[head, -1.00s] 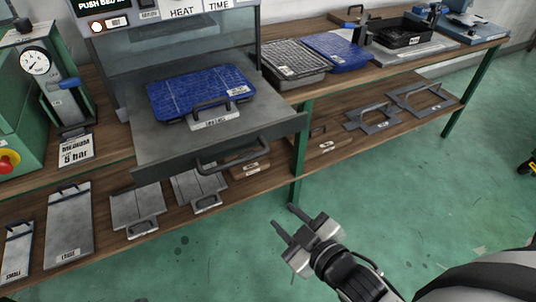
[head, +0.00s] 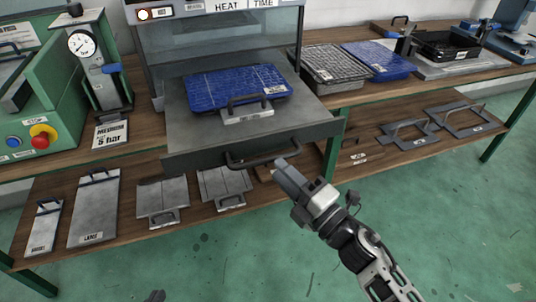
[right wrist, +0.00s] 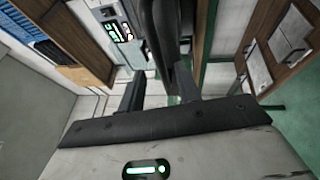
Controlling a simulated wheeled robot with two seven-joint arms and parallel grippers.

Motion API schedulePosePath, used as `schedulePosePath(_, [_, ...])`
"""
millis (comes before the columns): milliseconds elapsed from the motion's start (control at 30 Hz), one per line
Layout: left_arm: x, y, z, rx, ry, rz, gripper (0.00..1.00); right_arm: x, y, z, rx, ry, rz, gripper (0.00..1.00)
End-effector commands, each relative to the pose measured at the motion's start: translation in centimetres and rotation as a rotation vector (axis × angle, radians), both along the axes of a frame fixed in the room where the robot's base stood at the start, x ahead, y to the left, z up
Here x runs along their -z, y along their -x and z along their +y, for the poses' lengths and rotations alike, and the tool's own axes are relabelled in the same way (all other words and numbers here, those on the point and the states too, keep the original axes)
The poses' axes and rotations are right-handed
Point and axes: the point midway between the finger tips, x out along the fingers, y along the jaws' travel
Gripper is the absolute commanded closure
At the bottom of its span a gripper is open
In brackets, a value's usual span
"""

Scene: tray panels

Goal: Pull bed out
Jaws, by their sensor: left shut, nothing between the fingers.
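The bed (head: 190,140) is a flat grey drawer-like plate, pulled partway out under the heat press. A dark bar handle (head: 262,160) runs along its front. A blue tray panel (head: 235,86) with a handle and a white label lies on the bed.
The heat press (head: 225,45) stands behind the bed. A green machine with a red button (head: 42,136) and a gauge stand (head: 82,45) are at left. Grey plates (head: 95,205) lie on the lower shelf (head: 120,240). The green floor (head: 450,230) is clear.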

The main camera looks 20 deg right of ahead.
Motion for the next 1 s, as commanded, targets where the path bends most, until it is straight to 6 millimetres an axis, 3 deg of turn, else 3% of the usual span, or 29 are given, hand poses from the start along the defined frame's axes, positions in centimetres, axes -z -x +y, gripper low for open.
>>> schedulePosePath(100, [-0.4, -0.1, 0.0, -0.001, 0.002, 0.0, 1.0, -0.6, -2.1, 1.0, 0.0, -0.002, -0.001, 0.66])
schedulePosePath(300, [-0.4, -0.2, 0.1, -0.004, 0.0, 0.003, 1.0, -0.8, -4.1, 1.9, 0.0, -0.002, 0.0, 0.66])
schedulePosePath(667, [-0.3, -0.3, 0.1, -0.007, 0.001, 0.003, 1.0, -0.9, -4.6, 2.2, 0.0, -0.003, 0.001, 0.66])
schedulePosePath(700, [-0.3, -0.3, 0.1, -0.007, 0.001, 0.003, 1.0, -0.9, -4.6, 2.2, 0.0, -0.003, 0.001, 0.69])
schedulePosePath(800, [-0.4, -0.3, 0.1, -0.006, 0.001, 0.001, 1.0, -0.9, -4.6, 2.1, 0.0, -0.003, 0.001, 0.97])
schedulePosePath(1000, [-0.6, -0.3, 0.1, -0.007, 0.001, -0.002, 1.0, -0.8, -4.5, 2.2, -0.002, -0.002, 0.002, 1.0])
